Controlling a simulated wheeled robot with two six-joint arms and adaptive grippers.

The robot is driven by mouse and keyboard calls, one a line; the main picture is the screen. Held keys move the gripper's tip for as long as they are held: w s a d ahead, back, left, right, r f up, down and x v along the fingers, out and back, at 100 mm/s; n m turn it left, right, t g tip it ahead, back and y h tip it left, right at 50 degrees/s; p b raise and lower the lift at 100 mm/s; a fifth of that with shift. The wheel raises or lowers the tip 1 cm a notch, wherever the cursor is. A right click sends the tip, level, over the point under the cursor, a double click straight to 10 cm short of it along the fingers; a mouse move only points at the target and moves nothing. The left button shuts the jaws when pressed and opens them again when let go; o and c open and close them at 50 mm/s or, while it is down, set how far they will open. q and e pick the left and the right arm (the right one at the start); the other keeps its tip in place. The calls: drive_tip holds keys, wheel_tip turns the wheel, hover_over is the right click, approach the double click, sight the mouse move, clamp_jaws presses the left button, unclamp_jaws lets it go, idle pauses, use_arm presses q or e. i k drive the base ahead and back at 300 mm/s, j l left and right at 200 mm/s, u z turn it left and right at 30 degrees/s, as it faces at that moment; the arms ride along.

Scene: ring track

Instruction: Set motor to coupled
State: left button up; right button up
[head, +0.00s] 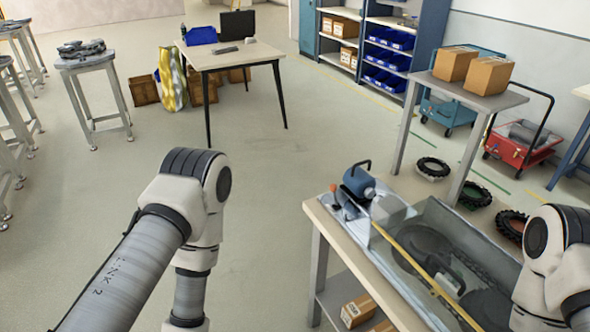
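A blue motor (359,184) with a black handle sits on a metal plate at the far left end of the bench (322,215). A small lever with an orange-red knob (334,188) stands just left of the motor. Its exact setting is too small to tell. A grey block (391,208) is right beside the motor. A long clear-sided trough (440,235) holding dark round parts runs from there toward the lower right. My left arm is at left centre and my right arm at the right edge; both grippers are out of the picture.
A yellow strip (415,264) runs along the trough. Several tyres (433,168) lie on the floor behind the bench. A table with two cardboard boxes (487,75) stands behind, near a red cart (522,145). The floor left of the bench is clear.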

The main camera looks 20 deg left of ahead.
sight(359, 186)
drive_tip(key=i+j+z, duration=0.15)
drive_tip(key=z, duration=0.35)
drive_tip(key=j+z, duration=0.25)
drive_tip(key=z, duration=0.25)
drive_tip(key=i+j+z, duration=0.15)
drive_tip(key=j, duration=0.65)
drive_tip(key=i+j+z, duration=0.2)
drive_tip(key=j, duration=0.65)
drive_tip(key=j+z, duration=0.15)
drive_tip(key=j, duration=0.7)
drive_tip(key=i, duration=0.05)
